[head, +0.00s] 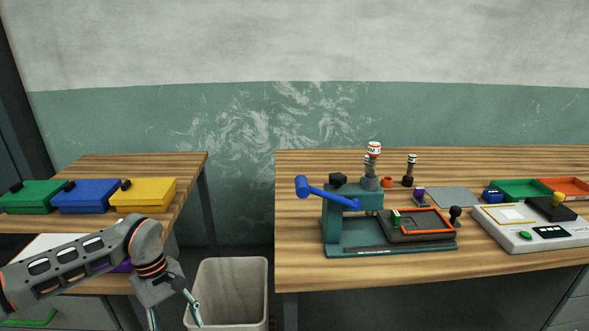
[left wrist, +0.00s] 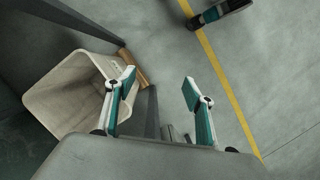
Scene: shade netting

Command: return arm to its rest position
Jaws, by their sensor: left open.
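My left arm comes in from the left in the head view, in front of the left table. My left gripper (head: 174,312) points down beside the left side of the waste bin, with its lower part cut off by the frame's bottom edge. In the left wrist view my left gripper (left wrist: 158,90) has its two fingers apart, with nothing between them and the floor beyond. My right gripper is in neither view.
A beige bin (head: 231,268) stands between the left table (head: 180,167) and the right table (head: 300,268); it also shows in the left wrist view (left wrist: 62,98). Green (head: 30,197), blue (head: 88,196) and yellow (head: 145,194) boxes sit on the left table. A teal press (head: 338,235) stands on the right table.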

